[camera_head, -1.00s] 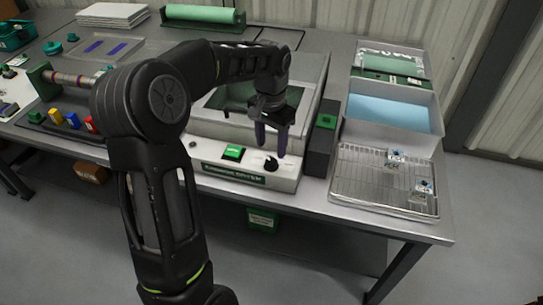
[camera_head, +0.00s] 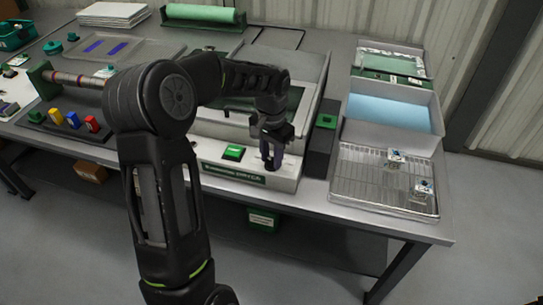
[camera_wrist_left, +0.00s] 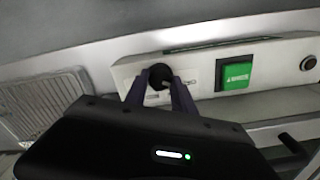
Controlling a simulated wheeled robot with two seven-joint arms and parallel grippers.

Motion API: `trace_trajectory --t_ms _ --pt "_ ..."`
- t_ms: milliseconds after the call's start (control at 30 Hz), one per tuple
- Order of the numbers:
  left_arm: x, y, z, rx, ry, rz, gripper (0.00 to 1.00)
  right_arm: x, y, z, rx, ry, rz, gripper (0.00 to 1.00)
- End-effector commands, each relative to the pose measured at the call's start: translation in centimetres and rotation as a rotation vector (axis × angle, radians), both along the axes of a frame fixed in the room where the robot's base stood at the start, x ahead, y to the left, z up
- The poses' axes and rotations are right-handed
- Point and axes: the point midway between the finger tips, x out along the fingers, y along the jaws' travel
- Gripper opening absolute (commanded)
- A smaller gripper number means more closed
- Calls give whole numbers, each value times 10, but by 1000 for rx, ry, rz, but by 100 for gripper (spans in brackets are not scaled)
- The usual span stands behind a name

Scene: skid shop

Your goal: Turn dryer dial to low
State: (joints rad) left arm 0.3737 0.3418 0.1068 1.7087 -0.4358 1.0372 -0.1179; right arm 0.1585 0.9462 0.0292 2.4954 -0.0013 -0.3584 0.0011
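The dryer (camera_head: 215,125) is a pale box with a front control panel. Its black round dial (camera_wrist_left: 160,75) shows in the left wrist view, with small markings beside it that are too small to read. My left gripper (camera_head: 272,163) points down at the right part of the panel. In the left wrist view my left gripper (camera_wrist_left: 161,85) has its two dark fingers apart, one on each side of the dial. Whether they touch it cannot be made out. In the head view the fingers hide the dial. My right gripper is not in view.
A green square button (camera_head: 233,152) is on the panel beside the dial. A dark box with a green top (camera_head: 325,121) stands right of the dryer. A wire rack tray (camera_head: 375,185) lies farther right. A tool holder with coloured handles (camera_head: 72,119) is at left.

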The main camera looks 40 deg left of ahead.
Motion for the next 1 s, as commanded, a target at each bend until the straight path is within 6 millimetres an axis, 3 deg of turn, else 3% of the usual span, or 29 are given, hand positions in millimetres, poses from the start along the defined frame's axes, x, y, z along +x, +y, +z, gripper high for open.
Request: trace_trajectory --t_ms 333,767,1000 --pt "0 0 0 0 0 0 0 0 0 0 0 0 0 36" --pt "0 0 1 0 0 -30 0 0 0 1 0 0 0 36" --pt "0 0 1 0 0 -137 0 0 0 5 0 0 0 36"
